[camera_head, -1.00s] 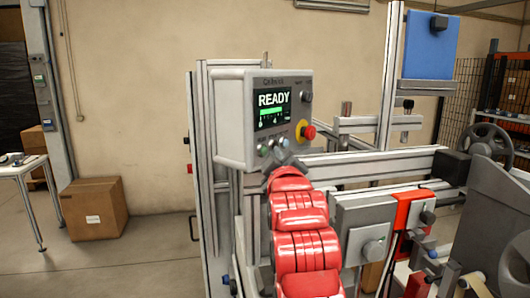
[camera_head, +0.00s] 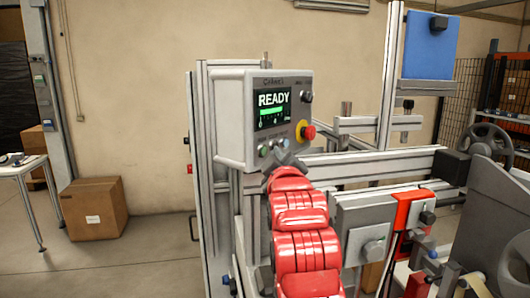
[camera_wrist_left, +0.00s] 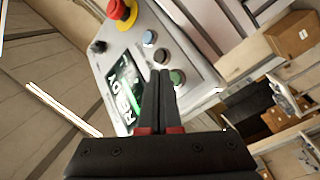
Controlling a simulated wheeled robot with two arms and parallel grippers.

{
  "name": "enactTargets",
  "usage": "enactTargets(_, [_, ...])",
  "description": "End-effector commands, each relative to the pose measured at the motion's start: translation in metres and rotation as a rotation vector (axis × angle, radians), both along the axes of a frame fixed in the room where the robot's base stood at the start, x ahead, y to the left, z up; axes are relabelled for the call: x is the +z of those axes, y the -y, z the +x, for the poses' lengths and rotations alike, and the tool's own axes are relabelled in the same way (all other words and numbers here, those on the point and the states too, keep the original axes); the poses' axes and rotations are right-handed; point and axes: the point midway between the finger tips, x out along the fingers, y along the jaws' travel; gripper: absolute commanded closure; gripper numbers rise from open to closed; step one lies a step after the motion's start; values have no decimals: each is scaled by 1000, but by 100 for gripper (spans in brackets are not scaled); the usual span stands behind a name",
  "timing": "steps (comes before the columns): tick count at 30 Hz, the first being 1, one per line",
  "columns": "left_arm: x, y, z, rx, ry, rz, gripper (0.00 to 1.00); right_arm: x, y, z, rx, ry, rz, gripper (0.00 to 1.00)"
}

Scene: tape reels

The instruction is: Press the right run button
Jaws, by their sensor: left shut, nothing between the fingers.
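A grey control box (camera_head: 232,122) with a lit screen (camera_head: 272,108) reading READY stands at the middle of the head view. Below the screen is a row of small buttons (camera_head: 273,146), with a red mushroom button (camera_head: 308,132) on a yellow ring to their right. My left gripper (camera_head: 284,158) is just below the row, partly hidden by its own red arm. In the left wrist view, the gripper (camera_wrist_left: 160,73) is shut and empty. Its tips lie beside a green button (camera_wrist_left: 177,77); contact is unclear. My right gripper is not in view.
A black knob (camera_head: 306,97) sits at the box's upper right. Grey machine rails (camera_head: 365,165) run to the right of my arm, with a black handwheel (camera_head: 490,140) beyond. A cardboard box (camera_head: 92,208) stands on the open floor at left.

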Motion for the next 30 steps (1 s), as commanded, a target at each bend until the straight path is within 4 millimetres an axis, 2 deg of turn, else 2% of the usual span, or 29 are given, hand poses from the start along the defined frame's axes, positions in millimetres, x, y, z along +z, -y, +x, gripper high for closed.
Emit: enactTargets(30, [0,-7,5,0,0,0,100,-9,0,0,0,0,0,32])
